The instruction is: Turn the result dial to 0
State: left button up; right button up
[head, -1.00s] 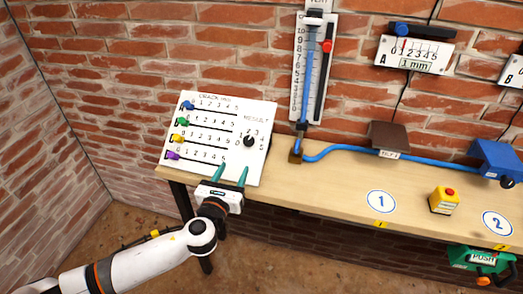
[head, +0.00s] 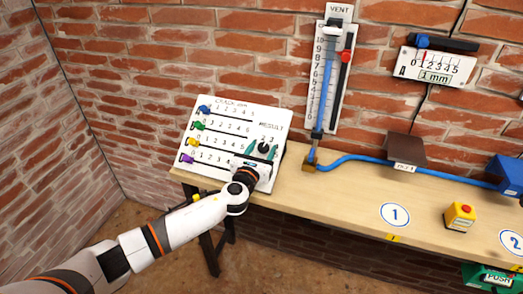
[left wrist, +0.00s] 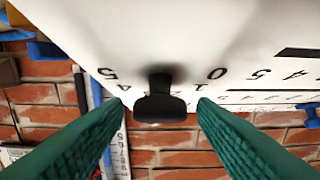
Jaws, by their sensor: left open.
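The result dial is a black knob (head: 264,147) at the right of a white sloped panel (head: 228,122), under the word RESULT. In the left wrist view the knob (left wrist: 160,100) shows close up, with a 5 to its left and a 0 to its right. My left gripper (head: 263,151) is open, its two green fingers at either side of the knob. In the left wrist view the fingers (left wrist: 162,103) are apart, with the knob between them and visible gaps on both sides. Which number the dial points to cannot be told. My right gripper is not in view.
The panel carries several coloured sliders, such as a blue one (head: 204,110) and a purple one (head: 187,158), left of the dial. A blue hose (head: 400,174) runs along the wooden bench (head: 325,195). A yellow box with a red button (head: 460,216) stands at the right.

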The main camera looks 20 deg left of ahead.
pick_arm(q)
jog(key=shift+c, duration=0.2)
jog(key=c, duration=0.9)
